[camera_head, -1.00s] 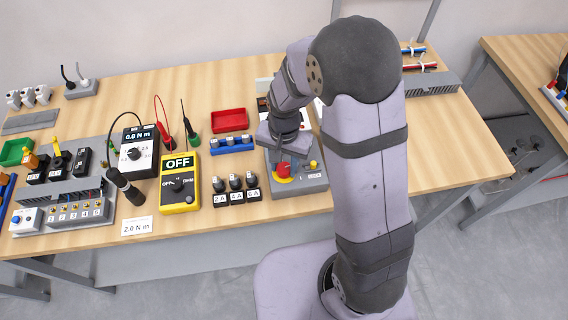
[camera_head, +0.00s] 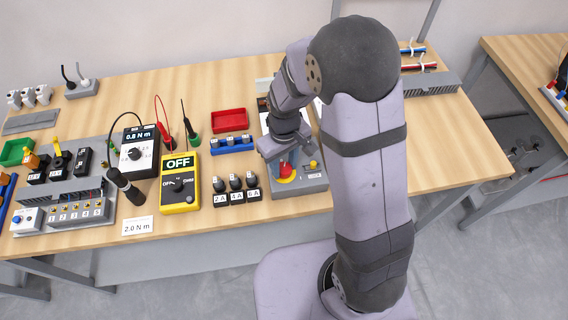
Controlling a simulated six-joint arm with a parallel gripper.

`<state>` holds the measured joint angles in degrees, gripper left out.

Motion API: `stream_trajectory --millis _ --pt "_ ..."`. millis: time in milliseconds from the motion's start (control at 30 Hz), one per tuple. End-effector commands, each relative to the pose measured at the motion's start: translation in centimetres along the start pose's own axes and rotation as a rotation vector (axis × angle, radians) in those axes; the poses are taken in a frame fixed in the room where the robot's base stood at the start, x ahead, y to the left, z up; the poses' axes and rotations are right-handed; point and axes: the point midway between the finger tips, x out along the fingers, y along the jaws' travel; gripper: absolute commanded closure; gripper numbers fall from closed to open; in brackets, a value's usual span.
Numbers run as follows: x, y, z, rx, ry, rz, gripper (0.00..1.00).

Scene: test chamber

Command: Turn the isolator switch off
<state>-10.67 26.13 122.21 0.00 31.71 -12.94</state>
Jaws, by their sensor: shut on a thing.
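The isolator switch is a red knob (camera_head: 286,171) on a yellow plate (camera_head: 285,179), set on a grey box (camera_head: 312,184) at the front of the bench, right of centre. My gripper (camera_head: 287,164) reaches down from above and is shut on the red knob. The gripper body hides the top of the knob and much of the box behind it. The knob's exact angle is too small and covered to read.
Right of the knob is a small yellow part (camera_head: 313,164) on the box. Three black fuse holders (camera_head: 236,189) and a yellow multimeter (camera_head: 180,184) reading OFF stand to the left. A red tray (camera_head: 230,121) and a blue rack (camera_head: 232,144) lie behind.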

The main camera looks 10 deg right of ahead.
Motion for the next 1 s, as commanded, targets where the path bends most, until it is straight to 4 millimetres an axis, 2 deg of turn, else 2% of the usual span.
stream_trajectory --millis 200,500,1000 --pt "-0.10 0.02 -0.10 -0.179 0.003 0.001 0.89" --pt "-0.10 0.02 -0.12 -0.338 0.003 0.001 0.89" --pt "-0.10 0.03 -0.14 -0.392 0.004 0.002 0.89"
